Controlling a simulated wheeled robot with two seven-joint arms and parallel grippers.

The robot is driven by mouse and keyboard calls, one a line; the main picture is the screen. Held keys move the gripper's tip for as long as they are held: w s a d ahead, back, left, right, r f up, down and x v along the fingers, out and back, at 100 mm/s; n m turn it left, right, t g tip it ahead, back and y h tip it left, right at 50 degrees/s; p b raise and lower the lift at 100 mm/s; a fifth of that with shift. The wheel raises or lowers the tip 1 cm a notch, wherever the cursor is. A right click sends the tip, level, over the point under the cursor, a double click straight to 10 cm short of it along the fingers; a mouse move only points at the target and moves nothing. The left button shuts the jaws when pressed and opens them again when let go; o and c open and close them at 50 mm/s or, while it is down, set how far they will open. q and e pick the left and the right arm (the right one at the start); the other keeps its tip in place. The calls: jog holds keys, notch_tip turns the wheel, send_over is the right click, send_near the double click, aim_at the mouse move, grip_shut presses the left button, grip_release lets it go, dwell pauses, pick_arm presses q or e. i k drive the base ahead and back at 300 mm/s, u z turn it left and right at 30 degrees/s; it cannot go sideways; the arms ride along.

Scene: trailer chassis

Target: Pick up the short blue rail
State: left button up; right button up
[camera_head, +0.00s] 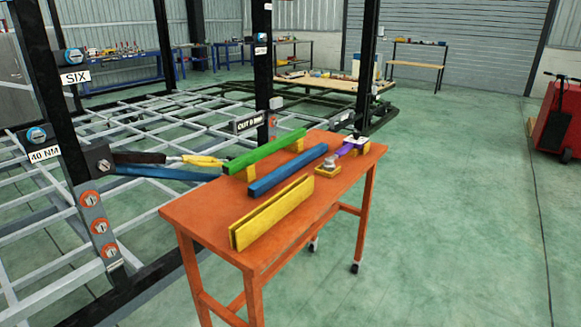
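A short blue rail (288,170) lies on the orange table (210,215), between a green rail (265,151) and a yellow rail (271,212). It runs diagonally, with its right end farther back. Its top and front side show clear, with nothing on top of it. A longer blue bar (168,172) shows left of the table, partly hidden toward the table's edge. Neither of my grippers is in view.
A yellow-based grey fitting (328,168) and a purple piece (346,149) lie near the blue rail's right end. Black posts and the grey chassis frame (130,118) stand behind and left. Green floor is open to the right, up to a red cart (557,118).

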aim_at(255, 190)
jog(key=z, duration=1.3)
jog(key=i, duration=1.45)
